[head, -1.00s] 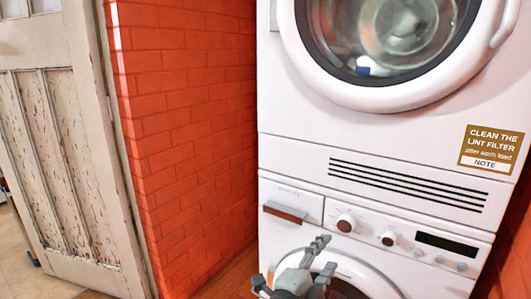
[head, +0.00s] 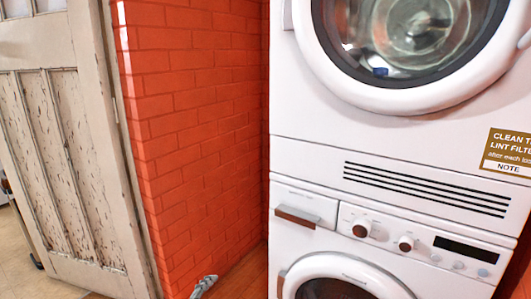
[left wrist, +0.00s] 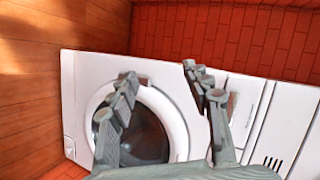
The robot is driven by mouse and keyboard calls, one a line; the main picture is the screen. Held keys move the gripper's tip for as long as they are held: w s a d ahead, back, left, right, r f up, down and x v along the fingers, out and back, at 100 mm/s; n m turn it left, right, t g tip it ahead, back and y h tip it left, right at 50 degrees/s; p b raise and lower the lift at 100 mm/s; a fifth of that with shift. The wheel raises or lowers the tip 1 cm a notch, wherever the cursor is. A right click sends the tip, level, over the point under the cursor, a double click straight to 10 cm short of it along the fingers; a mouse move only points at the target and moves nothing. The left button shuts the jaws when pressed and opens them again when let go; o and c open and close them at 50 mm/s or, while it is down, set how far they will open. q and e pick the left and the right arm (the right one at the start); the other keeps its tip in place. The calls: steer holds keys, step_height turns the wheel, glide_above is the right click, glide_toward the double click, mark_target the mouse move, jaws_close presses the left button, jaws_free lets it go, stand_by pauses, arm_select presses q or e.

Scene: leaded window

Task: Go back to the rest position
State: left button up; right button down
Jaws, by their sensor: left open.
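My left gripper (left wrist: 160,84) is open and empty in the left wrist view, with its two grey fingers spread apart. Behind the fingers is the front of a white lower washing machine (left wrist: 85,75) with a round door (left wrist: 146,135). In the head view only a grey tip of the left gripper (head: 204,286) shows at the bottom edge, left of the lower machine (head: 275,240) and apart from it in the picture. My right gripper is in neither view.
A white upper machine (head: 300,110) with a round glass door (head: 410,30) stands on the lower one. A red brick wall (head: 195,130) is left of them, and a worn white panelled door (head: 65,150) farther left. Wooden floor (left wrist: 30,90) shows beside the lower machine.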

arm_select(q)
steer(key=s+a+f+n+g+y, duration=0.2)
steer(key=s+a+f+n+y, duration=0.25)
steer(key=a, duration=0.45)
steer(key=s+a+f+n+g+y, duration=0.1)
steer(key=s+a+f+n+g, duration=0.15)
steer(key=s+a+f, duration=0.45)
steer(key=s+a+f+n+g+y, duration=0.1)
steer(key=s+a+f+n+g, duration=0.25)
steer(key=s+a, duration=0.5)
steer(key=s+a+f+n+g+y, duration=0.25)
steer(key=s+a+f, duration=0.25)
steer(key=s+a, duration=0.3)
steer(key=s+d+f+n+h, duration=0.1)
steer(key=d+f+h, duration=0.1)
steer(key=d, duration=0.7)
steer(key=s+d+f+n+h, duration=0.1)
steer(key=d+f+n+h, duration=0.1)
steer(key=d, duration=0.8)
steer(key=shift+f+n+h, duration=0.3)
steer(key=shift+f+h, duration=0.1)
steer(key=shift+f, duration=0.5)
